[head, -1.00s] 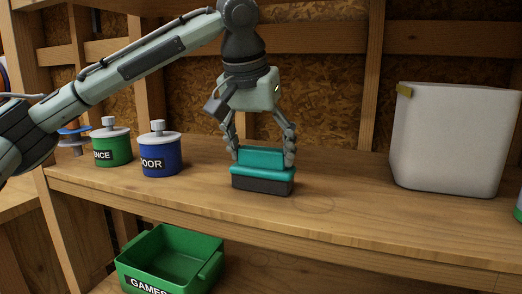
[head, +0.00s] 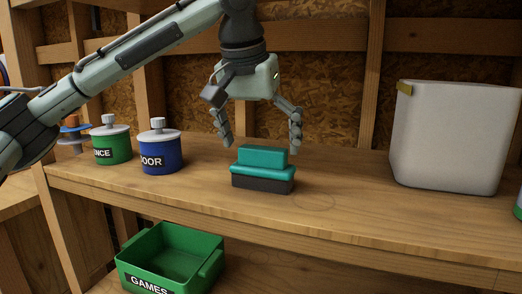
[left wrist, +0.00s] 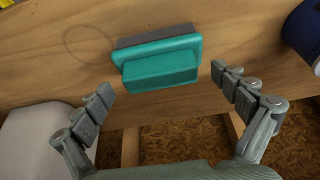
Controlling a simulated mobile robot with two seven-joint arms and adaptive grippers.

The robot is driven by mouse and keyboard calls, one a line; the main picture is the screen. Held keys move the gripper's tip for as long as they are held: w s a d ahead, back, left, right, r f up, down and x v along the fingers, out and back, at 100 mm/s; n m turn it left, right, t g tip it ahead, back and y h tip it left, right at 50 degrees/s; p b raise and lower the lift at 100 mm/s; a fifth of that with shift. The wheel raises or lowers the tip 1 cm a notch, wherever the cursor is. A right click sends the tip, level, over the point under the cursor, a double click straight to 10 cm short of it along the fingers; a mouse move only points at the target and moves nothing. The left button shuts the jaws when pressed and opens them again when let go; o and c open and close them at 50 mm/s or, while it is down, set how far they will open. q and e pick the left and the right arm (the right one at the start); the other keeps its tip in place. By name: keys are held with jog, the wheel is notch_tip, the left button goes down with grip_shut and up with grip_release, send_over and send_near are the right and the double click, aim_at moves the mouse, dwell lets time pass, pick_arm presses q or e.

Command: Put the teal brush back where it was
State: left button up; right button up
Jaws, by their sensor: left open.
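The teal brush (head: 262,171) sits upright on the wooden shelf, teal handle on top and a dark grey base below. It also shows in the left wrist view (left wrist: 158,66), lying between and beyond the fingertips. My left gripper (head: 260,145) is open and empty just above and behind the brush, its fingers apart on either side and clear of it. The left wrist view shows the same spread fingers (left wrist: 162,84). A faint ring mark (head: 315,201) is on the shelf to the right of the brush. My right gripper is not in view.
A blue tin (head: 161,154) and a green tin (head: 111,146) stand left of the brush. A large pale bin (head: 446,140) stands at the right. A green GAMES tray (head: 170,257) is below the wooden shelf (head: 350,222). The shelf between brush and bin is clear.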

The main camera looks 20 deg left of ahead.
pick_arm(q)
jog(key=v, duration=1)
jog(key=shift+r, duration=0.25)
jog(key=shift+s, duration=0.2)
